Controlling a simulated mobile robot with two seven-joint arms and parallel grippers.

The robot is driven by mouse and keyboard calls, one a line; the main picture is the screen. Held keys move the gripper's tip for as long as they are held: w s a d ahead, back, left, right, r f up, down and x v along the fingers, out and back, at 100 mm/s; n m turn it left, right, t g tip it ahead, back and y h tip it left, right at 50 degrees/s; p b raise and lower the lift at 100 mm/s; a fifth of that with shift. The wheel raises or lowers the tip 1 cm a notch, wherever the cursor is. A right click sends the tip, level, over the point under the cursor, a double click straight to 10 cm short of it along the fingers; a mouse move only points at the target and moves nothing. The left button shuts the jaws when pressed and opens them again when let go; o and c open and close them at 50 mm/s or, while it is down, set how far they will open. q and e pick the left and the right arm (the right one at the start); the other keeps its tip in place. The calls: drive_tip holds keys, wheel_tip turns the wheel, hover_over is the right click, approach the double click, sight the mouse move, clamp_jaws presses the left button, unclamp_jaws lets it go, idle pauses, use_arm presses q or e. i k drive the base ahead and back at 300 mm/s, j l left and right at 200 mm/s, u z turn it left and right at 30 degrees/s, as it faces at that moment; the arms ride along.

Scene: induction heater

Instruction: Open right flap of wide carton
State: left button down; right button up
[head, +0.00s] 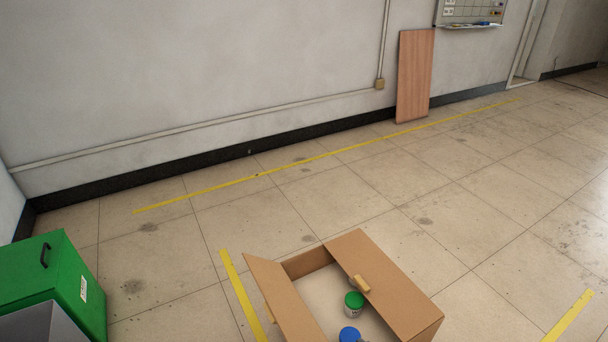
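The wide brown cardboard carton (306,263) stands on the floor at the bottom centre of the head view, its near end cut off by the frame. Its right flap (392,285) looks roughly level along the right side, with a small tan tab (361,284) at its inner edge. Its left flap (284,301) leans up and outward, with another tan tab (269,313) on it. The middle of the carton is uncovered. A green-lidded can (354,304) and a blue-lidded can (349,334) show inside. Neither gripper is in view.
A green box (50,285) with a black handle stands at the lower left, beside a grey bin (32,325). A brown board (414,75) leans on the back wall. Yellow tape (243,297) lies left of the carton. The tiled floor behind and right is clear.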

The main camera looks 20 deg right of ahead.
sight(405, 308)
drive_tip(key=z, duration=1.15)
